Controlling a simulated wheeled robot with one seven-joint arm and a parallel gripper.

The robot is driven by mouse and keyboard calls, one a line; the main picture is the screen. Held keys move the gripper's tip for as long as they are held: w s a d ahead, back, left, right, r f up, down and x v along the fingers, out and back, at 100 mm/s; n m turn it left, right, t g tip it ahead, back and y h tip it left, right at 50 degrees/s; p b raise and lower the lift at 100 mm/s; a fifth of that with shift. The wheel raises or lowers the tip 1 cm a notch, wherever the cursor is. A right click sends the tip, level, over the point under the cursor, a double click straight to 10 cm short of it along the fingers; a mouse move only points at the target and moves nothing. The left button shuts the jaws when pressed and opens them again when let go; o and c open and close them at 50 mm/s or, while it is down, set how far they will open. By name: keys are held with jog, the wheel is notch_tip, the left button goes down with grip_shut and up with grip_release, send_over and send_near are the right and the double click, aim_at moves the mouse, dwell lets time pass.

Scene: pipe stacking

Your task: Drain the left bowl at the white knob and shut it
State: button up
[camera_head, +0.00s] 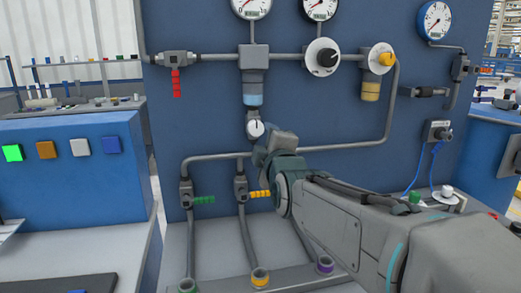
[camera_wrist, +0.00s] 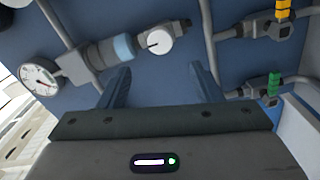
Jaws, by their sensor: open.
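The left bowl (camera_head: 253,88) hangs under its grey filter head, with a light blue band in its lower part. The white knob (camera_head: 255,129) sits below it, its dark mark pointing up towards the bowl. In the wrist view the bowl (camera_wrist: 123,46) and the white knob (camera_wrist: 159,41) lie beyond my fingertips, the knob roughly in line with the gap. My gripper (camera_wrist: 160,80) is open and empty, apart from the knob. In the head view my gripper (camera_head: 266,150) is just below and right of the knob; its fingertips are hard to make out.
Valves with a green handle (camera_head: 204,200) and a yellow handle (camera_head: 260,194) stand below. A red handle (camera_head: 176,83) hangs upper left. A pipe (camera_head: 215,156) runs behind my gripper.

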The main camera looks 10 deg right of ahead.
jog(key=shift+s, duration=1.3)
dwell(3.6)
